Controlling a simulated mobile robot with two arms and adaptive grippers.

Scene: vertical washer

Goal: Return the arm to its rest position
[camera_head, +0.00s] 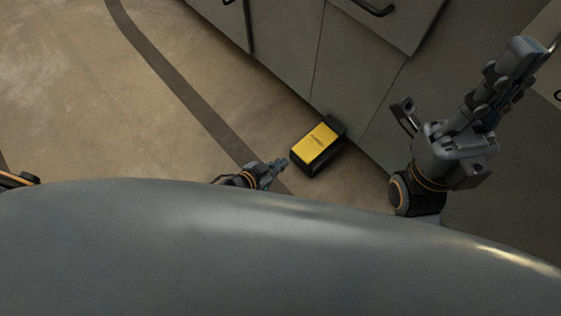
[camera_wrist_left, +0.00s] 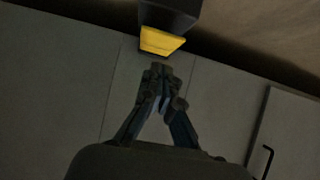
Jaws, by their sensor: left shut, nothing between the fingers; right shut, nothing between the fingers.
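My left gripper (camera_head: 278,164) shows small in the head view, low and near the middle, just beyond the grey front of my body. Its fingers are together and empty. In the left wrist view the left gripper (camera_wrist_left: 160,72) has its fingertips closed against each other with nothing between them. My right gripper (camera_head: 524,50) shows large at the upper right of the head view. Its fingers are shut and empty, and it points up toward the picture's corner. Most of the left arm is hidden behind my body.
Grey cabinet fronts (camera_head: 290,62) with dark handles (camera_head: 373,7) run along the upper right of the head view. Brown floor (camera_head: 90,95) with a dark stripe (camera_head: 170,75) lies open on the left. A handled grey panel (camera_wrist_left: 292,135) shows at the wrist view's lower right.

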